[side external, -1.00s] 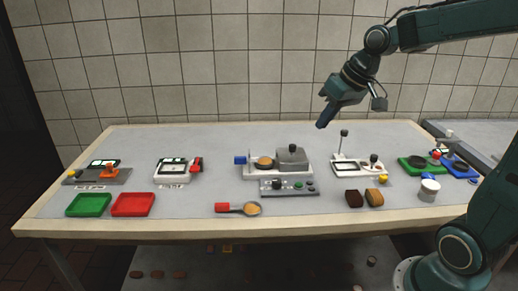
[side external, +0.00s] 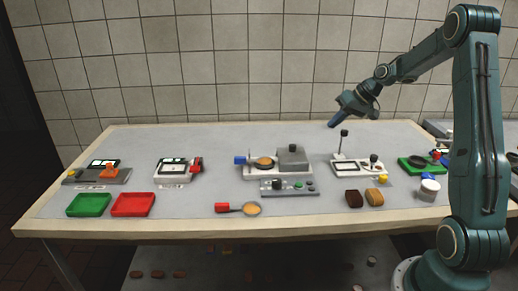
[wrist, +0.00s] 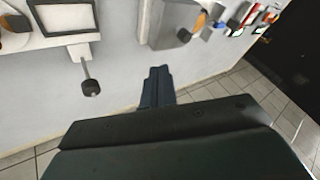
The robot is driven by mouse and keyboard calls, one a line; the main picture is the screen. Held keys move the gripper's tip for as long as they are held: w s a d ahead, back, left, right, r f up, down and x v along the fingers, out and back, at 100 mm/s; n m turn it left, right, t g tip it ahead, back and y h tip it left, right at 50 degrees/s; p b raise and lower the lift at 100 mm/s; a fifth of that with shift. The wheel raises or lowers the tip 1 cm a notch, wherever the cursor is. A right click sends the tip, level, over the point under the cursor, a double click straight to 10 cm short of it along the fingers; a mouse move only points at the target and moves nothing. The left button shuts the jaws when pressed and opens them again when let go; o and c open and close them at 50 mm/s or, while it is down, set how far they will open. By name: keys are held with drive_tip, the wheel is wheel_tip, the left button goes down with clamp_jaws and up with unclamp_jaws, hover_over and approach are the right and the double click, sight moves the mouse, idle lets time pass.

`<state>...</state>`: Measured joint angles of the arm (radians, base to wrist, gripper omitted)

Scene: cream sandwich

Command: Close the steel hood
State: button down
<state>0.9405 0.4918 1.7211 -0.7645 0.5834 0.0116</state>
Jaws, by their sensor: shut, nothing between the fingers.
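The steel hood (side external: 293,158) is a grey metal block with a dark knob on top. It sits on the right half of a pale machine base (side external: 250,172), beside a round orange-tan disc (side external: 264,162) that is uncovered. In the wrist view the hood (wrist: 168,28) shows at the top, just beyond my fingertips. My gripper (side external: 332,124) is shut and empty, pointing down, above the table and to the right of the hood, apart from it. Its closed fingers show in the wrist view (wrist: 158,72).
A white device with an upright black-tipped lever (side external: 344,133) stands right of the hood. A control panel (side external: 290,187) lies in front of the hood. Green (side external: 89,204) and red (side external: 133,204) trays are at front left. The table behind the hood is clear.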

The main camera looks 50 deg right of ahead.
drive_tip(key=shift+d+f, duration=0.15)
drive_tip(key=shift+d, duration=0.1)
drive_tip(key=shift+f, duration=0.1)
approach(303, 154)
drive_tip(key=w+f, duration=0.1)
drive_tip(key=w+d+f, duration=0.1)
drive_tip(key=w+f, duration=0.1)
drive_tip(key=shift+w+f, duration=0.2)
drive_tip(key=shift+w, duration=0.05)
drive_tip(key=shift+w+a+r, duration=0.1)
drive_tip(key=shift+w+a, duration=0.15)
drive_tip(key=shift+a, duration=0.2)
drive_tip(key=shift+w+a, duration=0.25)
drive_tip(key=shift+a, duration=0.2)
drive_tip(key=shift+w+a, duration=0.4)
drive_tip(key=shift+a, duration=0.3)
